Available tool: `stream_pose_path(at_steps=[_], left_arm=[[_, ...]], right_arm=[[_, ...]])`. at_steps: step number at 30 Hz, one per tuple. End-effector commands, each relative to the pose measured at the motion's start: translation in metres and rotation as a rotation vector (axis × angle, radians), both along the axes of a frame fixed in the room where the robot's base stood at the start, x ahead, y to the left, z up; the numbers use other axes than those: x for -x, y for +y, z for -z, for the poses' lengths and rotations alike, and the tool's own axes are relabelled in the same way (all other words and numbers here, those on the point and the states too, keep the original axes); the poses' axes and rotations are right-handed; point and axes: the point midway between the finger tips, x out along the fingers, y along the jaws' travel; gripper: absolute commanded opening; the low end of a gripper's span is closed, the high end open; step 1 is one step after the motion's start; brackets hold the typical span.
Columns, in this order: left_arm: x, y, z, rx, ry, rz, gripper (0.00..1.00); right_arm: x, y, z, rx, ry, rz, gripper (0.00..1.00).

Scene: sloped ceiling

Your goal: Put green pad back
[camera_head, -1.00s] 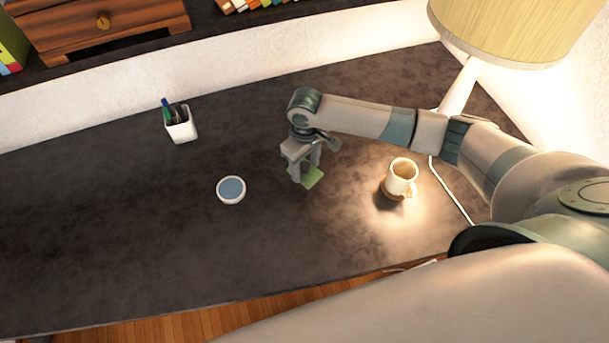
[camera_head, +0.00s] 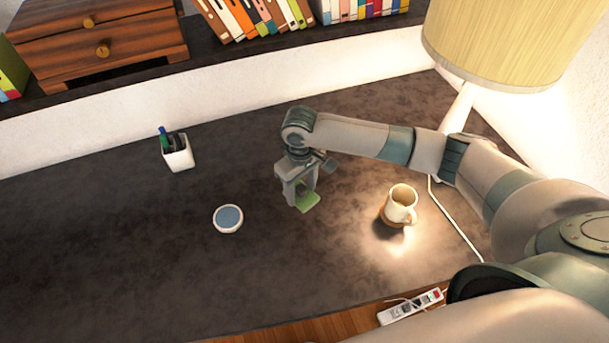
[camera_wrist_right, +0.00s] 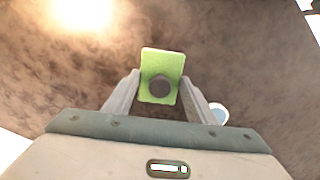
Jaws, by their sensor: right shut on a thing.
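The green pad (camera_head: 308,202) is a small flat green piece at the fingertips of my right gripper (camera_head: 299,194), over the desk. In the right wrist view the green pad (camera_wrist_right: 163,66) shows a dark round knob in its middle, between the fingers of my right gripper (camera_wrist_right: 162,92). That gripper is shut on it. How far the pad is above the desk is hard to tell. My left gripper is not in view.
A white round dish with a blue-grey top (camera_head: 228,219) lies left of the gripper. A white pen cup (camera_head: 178,156) stands behind it. A mug (camera_head: 400,204) stands on the right, near a lamp (camera_head: 497,45). The dark desk (camera_head: 110,240) is clear on the left.

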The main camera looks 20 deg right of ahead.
Motion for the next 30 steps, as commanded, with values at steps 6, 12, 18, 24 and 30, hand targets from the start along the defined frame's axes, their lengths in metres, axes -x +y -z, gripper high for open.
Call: stream_pose_path(at_steps=[6, 12, 18, 24, 30], left_arm=[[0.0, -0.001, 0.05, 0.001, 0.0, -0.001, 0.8], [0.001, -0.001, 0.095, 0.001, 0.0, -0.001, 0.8], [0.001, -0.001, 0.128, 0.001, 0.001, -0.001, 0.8], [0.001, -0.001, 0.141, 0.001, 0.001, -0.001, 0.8], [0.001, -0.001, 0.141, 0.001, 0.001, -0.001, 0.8]], right_arm=[[0.006, 0.01, -0.024, 0.001, -0.01, 0.099, 0.3], [0.034, 0.01, -0.052, 0.0, -0.009, 0.21, 0.3], [0.07, 0.002, -0.07, 0.002, -0.006, 0.302, 0.3], [0.091, -0.006, -0.079, 0.001, -0.003, 0.352, 0.3], [0.095, -0.007, -0.083, 0.001, 0.0, 0.361, 0.3]])
